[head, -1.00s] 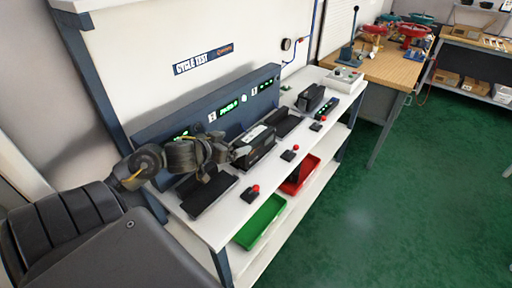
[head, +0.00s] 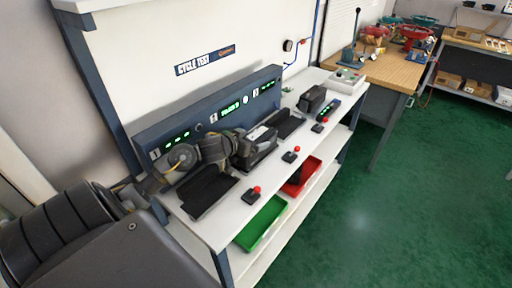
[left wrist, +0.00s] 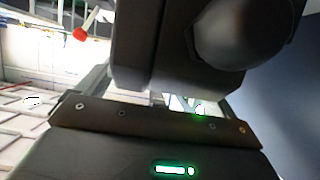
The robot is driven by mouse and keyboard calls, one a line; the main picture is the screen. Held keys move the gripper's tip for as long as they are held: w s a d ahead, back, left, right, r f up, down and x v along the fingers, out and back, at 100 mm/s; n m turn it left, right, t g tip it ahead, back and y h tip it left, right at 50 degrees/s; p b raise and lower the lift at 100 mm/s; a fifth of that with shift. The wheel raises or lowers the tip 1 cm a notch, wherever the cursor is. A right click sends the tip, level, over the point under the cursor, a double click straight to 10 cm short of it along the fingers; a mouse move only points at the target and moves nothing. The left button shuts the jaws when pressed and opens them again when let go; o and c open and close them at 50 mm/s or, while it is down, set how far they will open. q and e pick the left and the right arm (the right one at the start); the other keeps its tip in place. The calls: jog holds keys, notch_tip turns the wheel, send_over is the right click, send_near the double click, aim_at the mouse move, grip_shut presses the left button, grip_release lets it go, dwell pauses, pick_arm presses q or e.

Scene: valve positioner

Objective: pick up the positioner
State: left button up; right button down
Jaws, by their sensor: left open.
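A dark, boxy positioner (head: 262,147) with a pale label on top sits on the white bench in the head view, in front of the console. My left gripper (head: 238,150) reaches it from the left and is open. Its jaws are at the near-left end of the positioner; whether they touch it I cannot tell. In the left wrist view, a large dark body with a rounded knob fills the upper middle, too close to identify surely. My right gripper is not in view.
The blue console (head: 215,115) with green displays runs behind. An empty black tray (head: 207,190) lies at the left and another dark unit (head: 312,98) stands farther right. Red-knobbed joysticks (head: 252,195) line the front edge. Green (head: 262,222) and red (head: 302,178) bins sit below.

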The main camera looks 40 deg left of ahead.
pick_arm(q)
jog(key=shift+c, duration=0.2)
jog(key=c, duration=1.9)
jog(key=shift+a+r, duration=0.1)
jog(key=shift+r, duration=0.05)
grip_shut()
jog(key=shift+w+r, duration=0.1)
jog(key=shift+r, duration=0.05)
notch_tip(320, 180, up, 10)
jog(key=p, duration=1.2)
